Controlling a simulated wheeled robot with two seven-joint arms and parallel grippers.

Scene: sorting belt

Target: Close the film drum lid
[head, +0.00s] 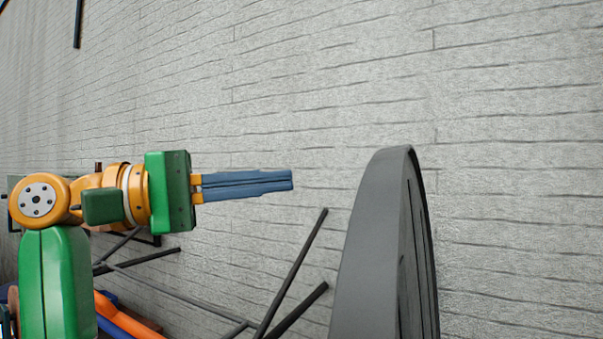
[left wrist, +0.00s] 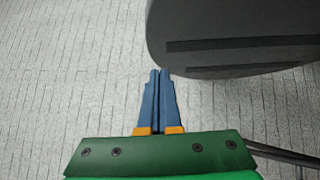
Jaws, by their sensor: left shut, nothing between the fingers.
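A large dark grey round lid (head: 375,235) stands raised, seen nearly edge-on, in the lower right middle of the head view. In the left wrist view the lid (left wrist: 235,35) fills the upper right and shows two darker straight bars on its face. My left gripper (head: 291,180) is shut and empty, its blue fingers pointing right toward the lid, with a gap in the head view. In the left wrist view my fingertips (left wrist: 159,72) appear close by the lid's lower left edge; I cannot tell whether they touch. The drum body and my right gripper are not in view.
A pale grey plank-patterned surface (head: 300,90) fills the background. Several dark thin bars (head: 292,270) slant below and beyond my left gripper. Orange and blue parts (head: 125,318) show at the lower left. The space above the gripper looks clear.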

